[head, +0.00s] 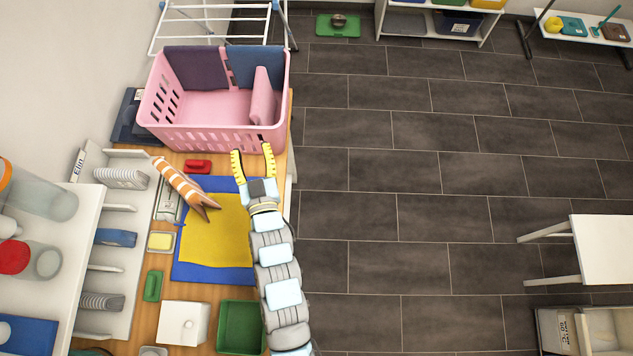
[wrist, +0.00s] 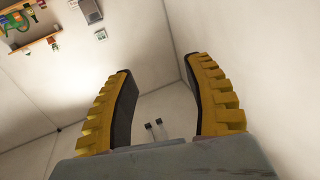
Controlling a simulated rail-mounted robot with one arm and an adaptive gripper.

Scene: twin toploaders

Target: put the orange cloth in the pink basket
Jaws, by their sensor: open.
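The pink basket (head: 180,139) stands at the far end of the wooden worktop. Purple and blue pieces hang at its back wall, and a pink piece leans inside at the right. A golden-yellow cloth (head: 215,230) lies flat on a blue mat; it is the nearest match I see to an orange cloth. An orange-and-white striped item (head: 178,181) with a brown forked end lies across the mat's upper left corner. My gripper (head: 252,160) is open by the basket's near right side. In the wrist view my gripper (wrist: 160,100) is empty, facing wall and ceiling.
A red item (head: 198,167) lies before the basket. A white box (head: 184,323), a green bin (head: 241,328) and a yellow sponge-like block (head: 160,242) stand around the mat. White shelving (head: 115,250) borders the left. A drying rack (head: 210,22) stands behind. The floor at right is mostly clear.

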